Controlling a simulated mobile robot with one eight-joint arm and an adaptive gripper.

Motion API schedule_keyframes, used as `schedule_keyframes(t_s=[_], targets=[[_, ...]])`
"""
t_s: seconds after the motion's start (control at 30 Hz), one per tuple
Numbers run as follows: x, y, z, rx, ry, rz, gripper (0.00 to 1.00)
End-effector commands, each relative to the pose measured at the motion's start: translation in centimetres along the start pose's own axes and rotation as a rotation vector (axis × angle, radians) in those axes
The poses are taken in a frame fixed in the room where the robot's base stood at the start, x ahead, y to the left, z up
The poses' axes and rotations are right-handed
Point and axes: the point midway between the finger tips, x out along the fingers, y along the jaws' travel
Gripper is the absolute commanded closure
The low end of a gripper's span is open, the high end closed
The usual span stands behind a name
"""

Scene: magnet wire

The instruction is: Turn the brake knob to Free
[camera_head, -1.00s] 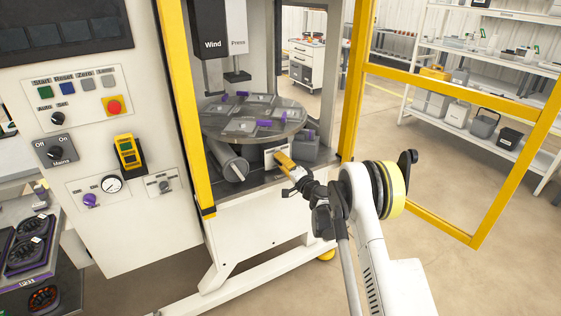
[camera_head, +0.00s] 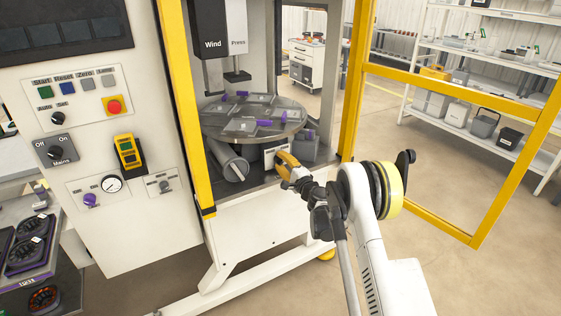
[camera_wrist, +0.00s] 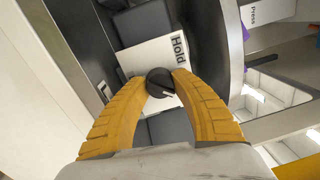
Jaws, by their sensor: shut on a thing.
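The brake knob (camera_wrist: 160,83) is a round dark knob with a light pointer mark, on a white plate (camera_wrist: 148,52) marked "Hold" in the wrist view. The pointer mark points toward the lower right of that picture, away from the word. The yellow fingers of my gripper (camera_wrist: 159,86) are shut on the knob, one on each side.
The round turntable (camera_head: 252,121) with several flat fixtures and purple parts is just above my gripper. A grey cylinder (camera_head: 233,163) lies to its left. A yellow frame post (camera_head: 196,110) stands at the left and an open yellow-framed door (camera_head: 490,225) at the right.

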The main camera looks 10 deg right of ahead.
Motion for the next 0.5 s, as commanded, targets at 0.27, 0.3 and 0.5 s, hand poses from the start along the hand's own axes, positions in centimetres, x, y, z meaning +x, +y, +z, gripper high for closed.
schedule_keyframes(t_s=[0.27,0.3,0.5], targets=[[-0.02,0.01,-0.10,0.001,0.002,0.000,1.00],[-0.02,0.01,-0.09,0.000,0.002,0.000,0.68],[-0.01,0.00,-0.07,0.000,0.001,0.000,0.45]])
